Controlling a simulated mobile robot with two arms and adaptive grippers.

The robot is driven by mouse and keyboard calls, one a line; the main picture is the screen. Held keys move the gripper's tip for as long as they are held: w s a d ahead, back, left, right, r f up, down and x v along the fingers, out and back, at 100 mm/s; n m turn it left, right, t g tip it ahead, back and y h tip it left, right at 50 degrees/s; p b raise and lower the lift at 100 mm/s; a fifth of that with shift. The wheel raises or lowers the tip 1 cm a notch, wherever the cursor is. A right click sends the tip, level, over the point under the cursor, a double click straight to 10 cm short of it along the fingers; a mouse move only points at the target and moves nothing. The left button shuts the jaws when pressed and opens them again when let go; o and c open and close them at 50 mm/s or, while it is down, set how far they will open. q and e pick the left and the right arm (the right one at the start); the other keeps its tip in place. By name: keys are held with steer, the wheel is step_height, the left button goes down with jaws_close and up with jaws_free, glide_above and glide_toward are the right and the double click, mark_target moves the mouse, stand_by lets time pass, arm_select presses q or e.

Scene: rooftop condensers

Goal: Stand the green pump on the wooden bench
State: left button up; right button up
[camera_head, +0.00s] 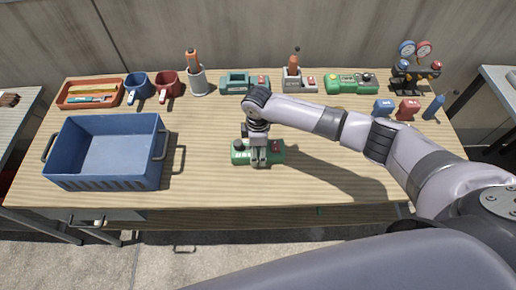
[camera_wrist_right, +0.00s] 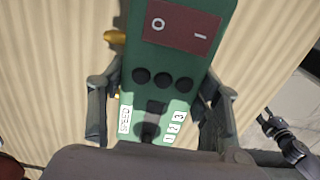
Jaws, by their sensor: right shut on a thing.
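The green pump (camera_head: 240,156) is at the middle of the wooden bench (camera_head: 215,180), lying lengthwise from left to right in the head view. My right gripper (camera_head: 259,160) comes down over it from above and is shut on its body. In the right wrist view the green pump (camera_wrist_right: 170,75) fills the space between the two fingers (camera_wrist_right: 155,115); its dark red O/I switch plate, black knobs and white labels show, with a brass fitting at its side. Whether its underside touches the bench cannot be told.
A blue crate (camera_head: 105,182) stands at the left. Along the back are an orange tray (camera_head: 66,99), mugs (camera_head: 137,86), a teal device (camera_head: 234,88), another green device (camera_head: 345,88) and a gauge set (camera_head: 410,75). Bare bench lies right of the crate.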

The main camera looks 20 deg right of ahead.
steer(key=shift+f, duration=0.1)
steer(key=o, duration=1.7)
step_height(320, 180, up, 12)
steer(key=shift+r+b, duration=0.15)
steer(key=shift+b, duration=0.6)
steer(key=shift+s, duration=0.1)
